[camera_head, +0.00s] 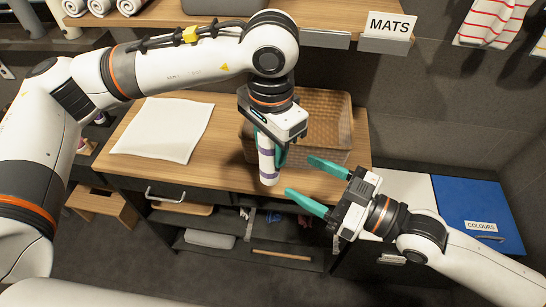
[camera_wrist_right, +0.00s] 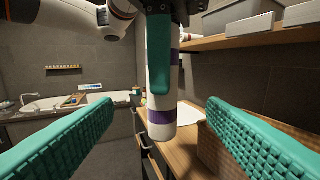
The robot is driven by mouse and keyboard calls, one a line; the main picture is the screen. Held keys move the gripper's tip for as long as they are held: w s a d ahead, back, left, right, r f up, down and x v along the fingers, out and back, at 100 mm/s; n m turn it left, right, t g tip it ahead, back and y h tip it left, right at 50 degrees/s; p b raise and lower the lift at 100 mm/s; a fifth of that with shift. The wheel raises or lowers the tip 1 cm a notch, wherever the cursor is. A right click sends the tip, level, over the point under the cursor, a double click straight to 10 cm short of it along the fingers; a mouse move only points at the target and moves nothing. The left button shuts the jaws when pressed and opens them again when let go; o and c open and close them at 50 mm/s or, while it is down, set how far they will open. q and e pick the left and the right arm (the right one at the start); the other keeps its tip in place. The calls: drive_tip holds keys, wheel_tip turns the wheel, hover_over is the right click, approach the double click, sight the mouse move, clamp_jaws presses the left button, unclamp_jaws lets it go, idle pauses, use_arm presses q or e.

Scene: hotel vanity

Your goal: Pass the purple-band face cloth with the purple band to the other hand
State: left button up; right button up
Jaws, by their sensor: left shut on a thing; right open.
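The purple-band face cloth (camera_head: 267,163) is a white roll with purple bands, hanging upright in the head view. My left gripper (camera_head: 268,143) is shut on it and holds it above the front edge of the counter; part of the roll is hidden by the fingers. In the right wrist view the cloth (camera_wrist_right: 162,115) hangs ahead, with a purple band near its lower end. My right gripper (camera_head: 298,180) is open and empty, to the right of the cloth. Its two green fingers (camera_wrist_right: 160,135) lie either side of the cloth in the wrist view, apart from it.
A woven basket (camera_head: 325,115) stands on the wooden counter (camera_head: 215,165) behind the cloth. A flat white cloth (camera_head: 165,128) lies at the left. A shelf with a MATS sign (camera_head: 388,25) is above. A blue COLOURS lid (camera_head: 475,205) is at the right.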

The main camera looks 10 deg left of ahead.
sight(265, 159)
drive_tip(key=x, duration=0.9)
drive_tip(key=shift+w+a, duration=0.15)
drive_tip(key=shift+a, duration=0.05)
drive_tip(key=c, duration=1.1)
use_arm(q)
drive_tip(key=o, duration=1.1)
drive_tip(key=shift+w+a, duration=0.1)
drive_tip(key=shift+c, duration=0.2)
use_arm(e)
drive_tip(key=shift+o, duration=0.2)
use_arm(q)
drive_tip(key=shift+w+a, duration=0.1)
